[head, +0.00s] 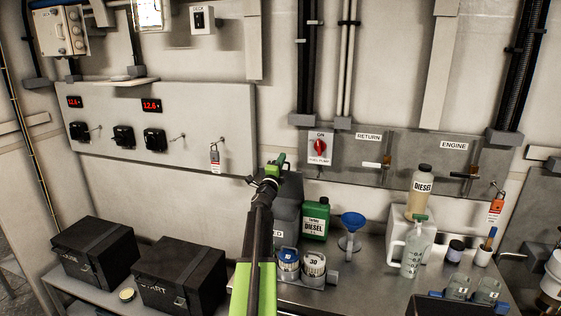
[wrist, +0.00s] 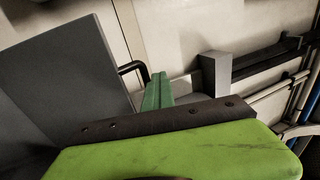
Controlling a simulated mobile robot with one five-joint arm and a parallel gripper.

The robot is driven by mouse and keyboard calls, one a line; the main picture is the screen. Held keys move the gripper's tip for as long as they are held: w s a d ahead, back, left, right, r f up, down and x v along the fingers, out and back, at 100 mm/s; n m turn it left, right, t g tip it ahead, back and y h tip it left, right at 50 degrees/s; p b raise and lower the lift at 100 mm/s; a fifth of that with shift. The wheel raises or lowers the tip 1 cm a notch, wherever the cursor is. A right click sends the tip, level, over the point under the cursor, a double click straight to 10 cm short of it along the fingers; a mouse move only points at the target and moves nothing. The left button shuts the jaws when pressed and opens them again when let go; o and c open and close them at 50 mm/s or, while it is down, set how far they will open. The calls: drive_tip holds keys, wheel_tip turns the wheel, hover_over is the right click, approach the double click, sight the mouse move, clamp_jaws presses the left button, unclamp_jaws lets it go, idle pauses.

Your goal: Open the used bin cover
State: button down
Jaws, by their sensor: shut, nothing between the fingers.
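The used bin (head: 286,222) is a dark grey box on the bench, partly hidden behind my arm. Only the end of its label shows. A grey panel (head: 291,183), which looks like its cover, stands tilted up above the box behind my gripper. In the wrist view a large grey panel (wrist: 62,85) fills the left side, with a black handle (wrist: 131,67) at its right edge. My gripper (head: 277,161) is shut and empty, with its green fingers (wrist: 157,93) close beside the handle. I cannot tell whether they touch it.
A green diesel can (head: 315,219), a blue funnel (head: 353,222) and two round containers (head: 301,264) stand right of the bin. Two black boxes (head: 180,275) are at left. The wall with the fuel pump switch (head: 319,147) is close behind.

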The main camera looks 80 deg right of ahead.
drive_tip(key=shift+d+p, duration=0.3)
drive_tip(key=shift+d, duration=1.8)
idle(2.0)
